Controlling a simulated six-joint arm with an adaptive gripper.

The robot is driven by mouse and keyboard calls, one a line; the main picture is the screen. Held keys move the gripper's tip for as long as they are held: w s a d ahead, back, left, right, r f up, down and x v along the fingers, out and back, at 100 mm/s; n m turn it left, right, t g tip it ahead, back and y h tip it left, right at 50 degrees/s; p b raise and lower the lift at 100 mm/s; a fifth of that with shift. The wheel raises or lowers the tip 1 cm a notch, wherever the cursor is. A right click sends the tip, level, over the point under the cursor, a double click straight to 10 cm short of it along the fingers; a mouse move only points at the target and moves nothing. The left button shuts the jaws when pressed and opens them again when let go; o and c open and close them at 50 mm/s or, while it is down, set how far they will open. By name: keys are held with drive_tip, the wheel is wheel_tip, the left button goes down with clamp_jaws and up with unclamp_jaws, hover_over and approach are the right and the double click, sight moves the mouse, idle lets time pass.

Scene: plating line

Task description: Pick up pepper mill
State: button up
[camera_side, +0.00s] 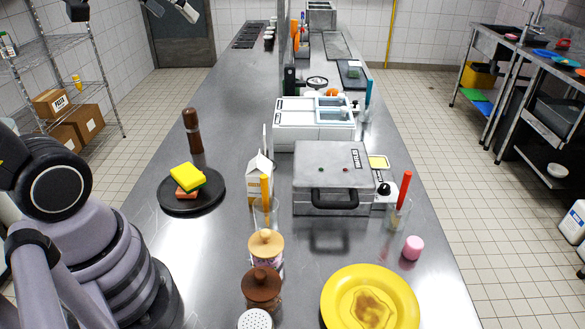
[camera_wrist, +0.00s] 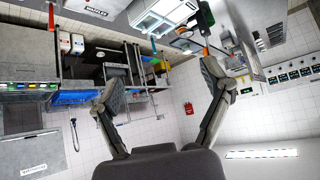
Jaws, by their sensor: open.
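The pepper mill (camera_side: 194,133) is dark brown and slim, and stands upright on the steel counter in the side view, just behind a round black plate. My gripper (camera_side: 170,8) shows only in part at the top left edge of the side view, high above the counter and well apart from the mill. In the wrist view my gripper (camera_wrist: 160,84) has its two fingers spread wide with nothing between them. I cannot make out the mill in the wrist view, which looks across the kitchen at a steep tilt.
The black plate (camera_side: 174,208) holds a yellow-green sponge (camera_side: 186,177) on an orange item. A carton (camera_side: 259,182), a waffle iron (camera_side: 325,165), jars and a yellow plate (camera_side: 337,304) stand to the right. The counter left of and behind the mill is clear.

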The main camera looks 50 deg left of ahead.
drive_tip(key=w+a+n+t+y, duration=0.2)
drive_tip(key=w+a, duration=0.4)
drive_tip(key=a, duration=0.1)
drive_tip(key=n+t+y, duration=0.4)
drive_tip(key=y, duration=0.3)
hover_over(187, 120)
drive_tip(key=s+a+v, duration=0.1)
drive_tip(key=v, duration=0.4)
drive_tip(key=f, duration=0.2)
drive_tip(key=shift+m, duration=0.4)
drive_tip(key=f, duration=2.2)
drive_tip(key=d+f, duration=0.1)
drive_tip(key=f, duration=1.1)
drive_tip(key=shift+w+d, duration=0.1)
drive_tip(key=shift+w, duration=0.25)
drive_tip(key=shift+w+f, duration=0.2)
drive_tip(key=shift+f, duration=0.05)
drive_tip(key=shift+w+a, duration=0.3)
drive_tip(key=x, duration=0.6)
drive_tip(key=shift+w+a, duration=0.1)
drive_tip(key=shift+a, duration=0.1)
drive_tip(key=shift+c, duration=0.2)
